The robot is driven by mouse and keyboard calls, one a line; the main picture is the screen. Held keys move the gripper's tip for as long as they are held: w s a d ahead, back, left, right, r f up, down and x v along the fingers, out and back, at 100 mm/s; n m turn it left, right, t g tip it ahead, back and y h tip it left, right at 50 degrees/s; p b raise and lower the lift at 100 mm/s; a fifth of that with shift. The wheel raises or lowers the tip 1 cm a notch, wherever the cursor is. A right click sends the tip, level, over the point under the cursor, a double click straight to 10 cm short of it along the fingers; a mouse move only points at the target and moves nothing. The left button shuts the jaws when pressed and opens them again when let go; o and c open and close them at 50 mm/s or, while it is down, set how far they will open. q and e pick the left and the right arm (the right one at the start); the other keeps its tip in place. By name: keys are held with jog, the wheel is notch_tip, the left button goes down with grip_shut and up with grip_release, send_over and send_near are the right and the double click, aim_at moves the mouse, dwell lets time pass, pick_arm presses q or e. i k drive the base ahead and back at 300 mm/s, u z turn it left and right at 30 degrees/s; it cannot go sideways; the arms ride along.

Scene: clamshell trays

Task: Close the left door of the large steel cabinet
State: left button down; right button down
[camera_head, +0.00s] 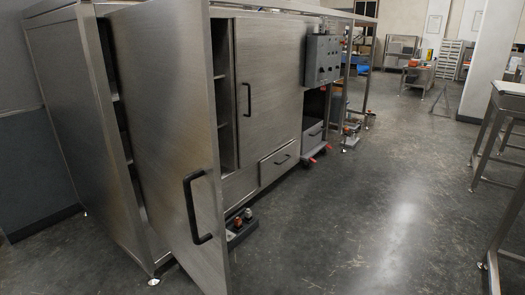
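The large steel cabinet (70,120) stands at the left, running away toward the back. Its left door (165,120) is swung wide open toward me, with a black bar handle (190,208) low near its free edge. Part of the dark opening with shelves shows on both sides of the door; the rest of the inside is hidden behind it. The right door (270,90) looks shut or nearly so and has a black handle (247,98). Neither of my grippers is in view.
A grey control box (321,60) is fixed at the cabinet's far end, beside a wheeled drawer unit (313,133). A low dark item (240,230) with small knobs sits on the floor behind the door. Steel tables (505,105) stand at the right. The middle floor is clear.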

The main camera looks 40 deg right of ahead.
aim_at(161, 54)
jog(key=z, duration=0.4)
jog(key=i, duration=0.55)
jog(key=z, duration=0.4)
